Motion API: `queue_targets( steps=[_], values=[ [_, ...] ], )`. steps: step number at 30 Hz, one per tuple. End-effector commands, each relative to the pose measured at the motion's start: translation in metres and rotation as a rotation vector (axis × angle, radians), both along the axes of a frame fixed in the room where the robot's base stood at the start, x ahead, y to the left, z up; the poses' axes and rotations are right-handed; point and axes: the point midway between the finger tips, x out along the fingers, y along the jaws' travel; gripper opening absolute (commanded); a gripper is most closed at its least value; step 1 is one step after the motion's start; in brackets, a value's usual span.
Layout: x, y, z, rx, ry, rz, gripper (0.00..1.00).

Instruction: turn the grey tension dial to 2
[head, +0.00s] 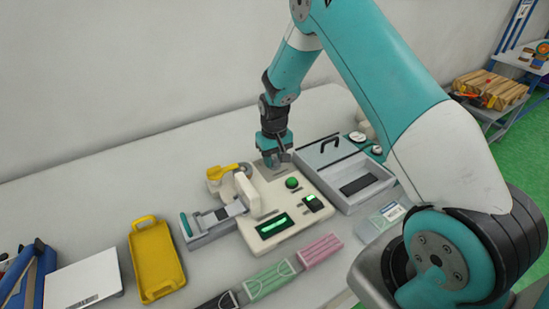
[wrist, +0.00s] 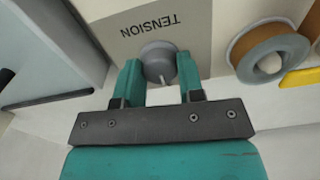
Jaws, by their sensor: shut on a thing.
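The grey tension dial (wrist: 158,60) sits on a beige panel marked TENSION (wrist: 150,28) in the wrist view. The lettering appears upside down there. My gripper (wrist: 160,78) has a finger on each side of the dial and is shut on it. A light pointer mark shows on the dial's lower edge, but no scale numbers can be read, so I cannot tell its setting. In the head view my gripper (head: 275,157) reaches down to the back of the cream machine (head: 285,233), and it hides the dial.
A yellow and brown roll (head: 228,172) stands left of my gripper. A grey box with a lid (head: 345,178) is close on the right. A yellow tray (head: 155,260), green masks (head: 270,279) and pink masks (head: 320,250) lie in front. The back-left table is clear.

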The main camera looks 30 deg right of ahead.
Motion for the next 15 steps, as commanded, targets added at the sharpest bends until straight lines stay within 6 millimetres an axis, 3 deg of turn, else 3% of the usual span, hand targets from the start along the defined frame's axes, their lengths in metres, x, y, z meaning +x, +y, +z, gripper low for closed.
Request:
queue_targets(
  steps=[1, 4, 15],
  values=[
    [0.0009, -0.0004, 0.0012, 0.0, -0.003, 0.0, 0.38],
    [0.0008, -0.0003, 0.0011, 0.0, -0.002, 0.0, 0.61],
    [0.0009, -0.0001, 0.0061, 0.0, -0.003, 0.001, 0.61]
  ],
)
